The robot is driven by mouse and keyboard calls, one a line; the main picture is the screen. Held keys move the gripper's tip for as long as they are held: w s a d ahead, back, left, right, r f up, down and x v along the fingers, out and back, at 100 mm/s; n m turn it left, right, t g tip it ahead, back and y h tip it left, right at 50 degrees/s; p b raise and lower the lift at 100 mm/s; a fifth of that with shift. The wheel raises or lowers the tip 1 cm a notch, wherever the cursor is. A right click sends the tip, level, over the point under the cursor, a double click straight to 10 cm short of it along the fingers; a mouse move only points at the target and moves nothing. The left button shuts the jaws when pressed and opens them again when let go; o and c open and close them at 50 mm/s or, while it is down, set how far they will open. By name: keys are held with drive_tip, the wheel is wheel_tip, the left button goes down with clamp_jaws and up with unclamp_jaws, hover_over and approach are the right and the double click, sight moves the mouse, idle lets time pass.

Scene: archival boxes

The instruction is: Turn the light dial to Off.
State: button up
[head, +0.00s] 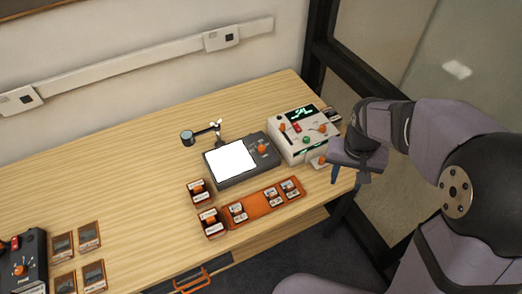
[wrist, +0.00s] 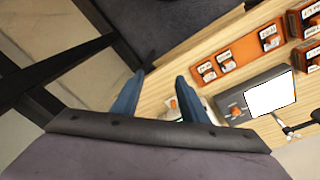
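The light box (head: 212,180) is a dark flat unit with a bright white panel (head: 231,160) on the desk. An orange dial (head: 262,149), likely the light dial, sits on its right part; its pointer setting is too small to read. In the wrist view the dial (wrist: 235,110) shows beside the bright panel (wrist: 270,97). My gripper (head: 349,177) is at the desk's right end, to the right of the light box and apart from the dial. In the wrist view its two blue fingers (wrist: 160,77) are spread, with nothing held between them.
A pale control unit (head: 290,122) with a green display and several knobs stands between light box and arm. An orange knob (head: 318,161) is near my gripper. An orange tray (head: 262,205) with slides lies in front. A lamp-like stand (head: 188,137) is behind. The desk's left middle is clear.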

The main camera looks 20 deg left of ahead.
drive_tip(key=w+a+f+t+b, duration=0.1)
drive_tip(key=w+a+f+b, duration=0.1)
drive_tip(key=w+a, duration=0.4)
drive_tip(key=w+a+f+t+b, duration=0.1)
drive_tip(key=w+a+f, duration=0.2)
drive_tip(key=a, duration=0.4)
drive_tip(key=t+b, duration=0.1)
drive_tip(key=b, duration=0.2)
approach(262, 148)
drive_tip(key=shift+y, duration=0.3)
drive_tip(key=shift+p+x, duration=1.4)
drive_tip(key=shift+x, duration=2.6)
drive_tip(key=shift+d, duration=0.15)
drive_tip(key=shift+c, duration=0.2)
clamp_jaws()
